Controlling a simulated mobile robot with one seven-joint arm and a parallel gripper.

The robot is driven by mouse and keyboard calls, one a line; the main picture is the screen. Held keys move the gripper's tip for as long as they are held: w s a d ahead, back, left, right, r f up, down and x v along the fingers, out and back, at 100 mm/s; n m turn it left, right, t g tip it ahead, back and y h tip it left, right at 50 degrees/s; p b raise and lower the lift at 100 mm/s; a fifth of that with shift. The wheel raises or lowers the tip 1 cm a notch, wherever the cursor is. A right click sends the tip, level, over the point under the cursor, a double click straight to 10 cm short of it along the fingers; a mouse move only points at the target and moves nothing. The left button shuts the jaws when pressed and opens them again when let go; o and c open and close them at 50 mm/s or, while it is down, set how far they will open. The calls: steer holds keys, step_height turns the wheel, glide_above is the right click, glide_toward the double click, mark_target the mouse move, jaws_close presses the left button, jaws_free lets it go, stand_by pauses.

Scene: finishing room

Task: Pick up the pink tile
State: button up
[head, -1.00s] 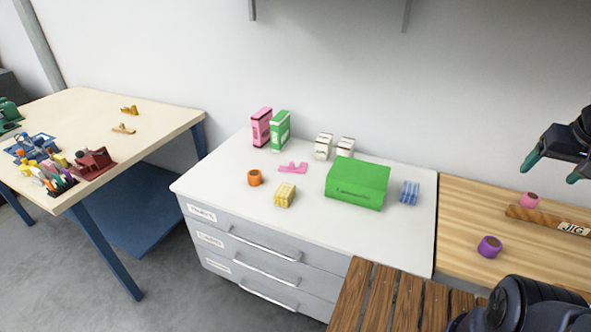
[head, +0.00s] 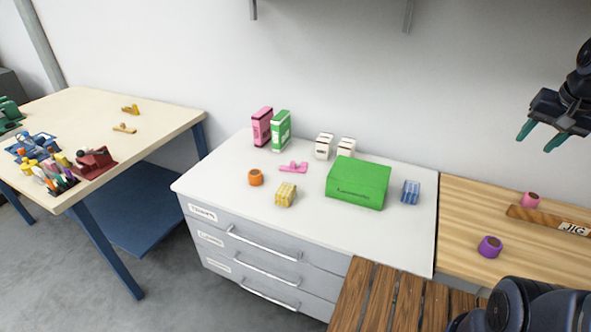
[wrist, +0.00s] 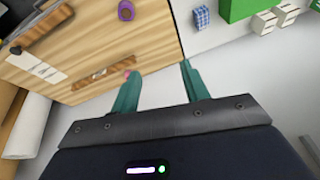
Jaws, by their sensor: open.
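A flat pink tile (head: 293,167) with an irregular outline lies on the white top of the drawer cabinet (head: 225,188), behind the yellow block and left of the green box. My gripper (head: 541,136) is open and empty, with two teal fingers, high in the air at the right, over the wooden bench and well away from the tile. In the wrist view the open gripper (wrist: 160,80) points toward the wall, bench and cabinet. The tile does not show in the wrist view.
Near the tile are an orange ring (head: 255,177), a yellow block (head: 285,194), a green box (head: 357,183), pink (head: 262,127) and green (head: 281,130) upright boxes and two white containers (head: 324,146). A blue striped block (head: 411,192) stands right. The bench (head: 465,208) holds purple (head: 489,247) and pink (head: 530,200) rolls.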

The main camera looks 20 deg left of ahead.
steer(key=w+a+r+m+g+y, duration=0.1)
steer(key=w+a+m, duration=0.1)
steer(key=w+a, duration=0.55)
steer(key=w+a+r+m, duration=0.1)
steer(key=w+a+m, duration=0.3)
steer(key=w, duration=0.7)
steer(key=w+a+f+m+g, duration=0.15)
steer(key=w+a+f, duration=0.3)
steer(key=a, duration=0.45)
steer(key=w+a+f+m, duration=0.25)
steer(key=w+a, duration=0.25)
steer(key=a, duration=0.4)
steer(key=w+a+f+m, duration=0.1)
steer(key=w+a+f, duration=0.4)
steer(key=a, duration=0.5)
steer(key=m+g+h, duration=0.2)
glide_above(292, 162)
step_height(292, 162, down, 21)
steer(key=f, duration=0.5)
steer(key=shift+s+d, duration=0.15)
steer(key=shift+d, duration=0.2)
steer(key=shift+w+a+f, duration=0.1)
steer(key=shift+a+f, duration=0.05)
steer(key=shift+f, duration=1.15)
steer(key=shift+w+a+f, duration=0.1)
steer(key=shift+f, duration=1.2)
